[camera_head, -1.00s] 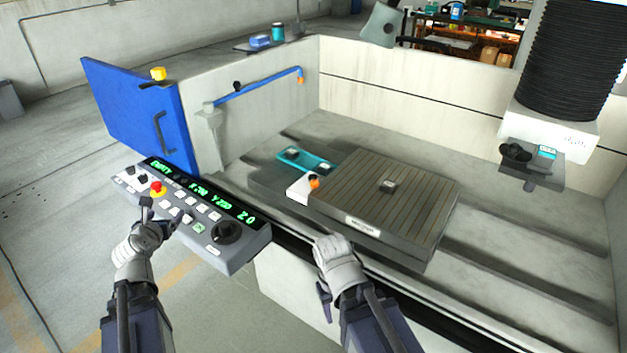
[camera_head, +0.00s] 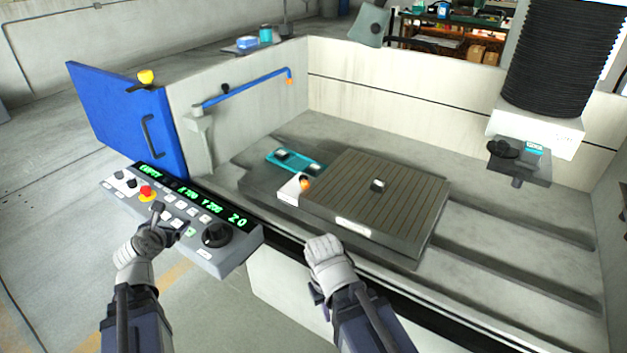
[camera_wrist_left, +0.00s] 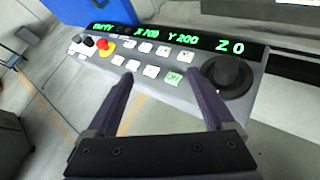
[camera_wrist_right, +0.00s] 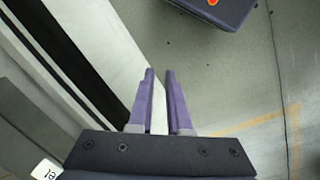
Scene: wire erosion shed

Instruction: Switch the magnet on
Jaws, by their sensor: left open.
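The magnet appears to be the dark, slatted plate (camera_head: 375,205) on the machine bed. My left gripper (camera_head: 165,214) is over the front edge of the grey control panel (camera_head: 232,252), right of the red button (camera_head: 147,192). In the left wrist view its jaws (camera_wrist_left: 163,85) are open and empty, with panel buttons beyond them. My right gripper's narrowly spaced fingers (camera_wrist_right: 160,75) hold nothing visible; the head view mostly hides them.
A blue door (camera_head: 120,118) stands behind the panel. A blue pipe (camera_head: 245,89) runs along the tank's left wall. A machine head with black bellows (camera_head: 555,60) hangs at right. A teal tray (camera_head: 297,162) lies left of the plate. Bed space right of the plate is clear.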

